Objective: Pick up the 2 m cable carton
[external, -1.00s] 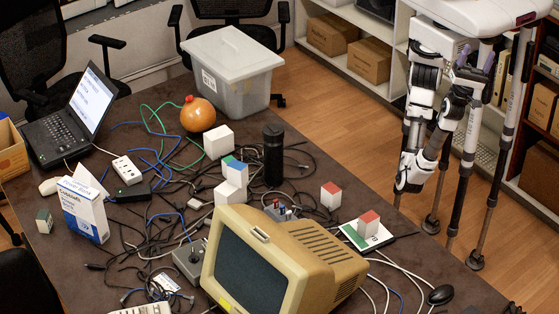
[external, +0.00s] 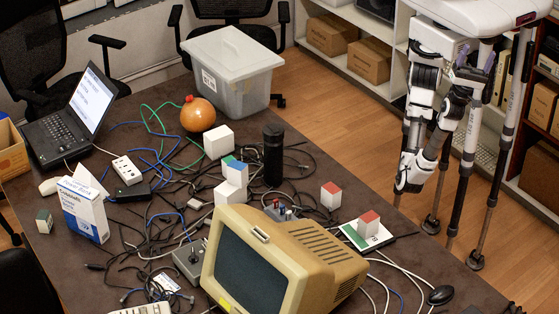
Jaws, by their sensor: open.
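Several small cartons stand on the dark table; their print is too small to tell which is the 2 m cable carton. A red-topped white carton (external: 331,196) stands right of the black cylinder. Another red-topped carton (external: 368,224) stands on a green-and-white card (external: 352,238). A carton with a blue and green top (external: 235,173) sits on or against a white block (external: 229,194). A plain white block (external: 218,142) is behind them. A small dark-green-sided box (external: 44,221) is at the far left. My gripper (external: 407,188) is open and empty, hanging beyond the table's right edge, apart from all cartons.
A beige monitor (external: 280,262) fills the front middle. A black cylinder (external: 273,155), tangled cables and an orange round object (external: 197,114) lie behind it. A lidded grey bin (external: 232,75) stands at the back, a laptop (external: 68,120) at left. The table's right rear corner is fairly clear.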

